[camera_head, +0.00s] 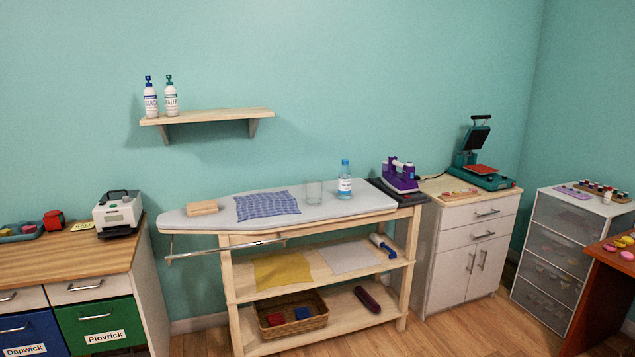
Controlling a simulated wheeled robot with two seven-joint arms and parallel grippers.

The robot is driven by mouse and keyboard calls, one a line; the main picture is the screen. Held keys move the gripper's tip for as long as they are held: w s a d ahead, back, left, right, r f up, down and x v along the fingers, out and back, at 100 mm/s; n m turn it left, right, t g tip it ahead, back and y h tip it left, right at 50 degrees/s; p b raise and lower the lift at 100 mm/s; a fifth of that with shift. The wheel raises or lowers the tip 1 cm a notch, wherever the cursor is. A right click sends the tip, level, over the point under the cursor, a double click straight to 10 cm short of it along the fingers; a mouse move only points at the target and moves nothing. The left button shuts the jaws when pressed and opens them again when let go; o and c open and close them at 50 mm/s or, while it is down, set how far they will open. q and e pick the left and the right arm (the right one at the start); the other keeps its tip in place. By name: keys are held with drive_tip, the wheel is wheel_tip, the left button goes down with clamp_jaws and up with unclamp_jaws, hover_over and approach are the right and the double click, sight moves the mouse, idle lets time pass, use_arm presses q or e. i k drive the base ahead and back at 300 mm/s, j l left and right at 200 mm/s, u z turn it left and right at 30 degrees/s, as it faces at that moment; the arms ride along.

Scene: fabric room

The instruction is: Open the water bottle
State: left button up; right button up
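A clear water bottle with a blue cap and a blue-and-white label (345,184) stands upright at the right part of the grey ironing board (365,203). The cap (345,163) sits on top of the bottle. An empty-looking clear glass (314,191) stands just left of the bottle, apart from it. Neither of my grippers shows in the head view.
A purple machine (400,178) on a dark base stands right of the bottle.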

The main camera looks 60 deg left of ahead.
sight(344, 177)
drive_tip(key=u, duration=1.9)
drive_tip(key=i+z, duration=0.15)
drive_tip(key=i, duration=1.1)
drive_tip(key=i+z, duration=0.1)
drive_tip(key=i, duration=1.2)
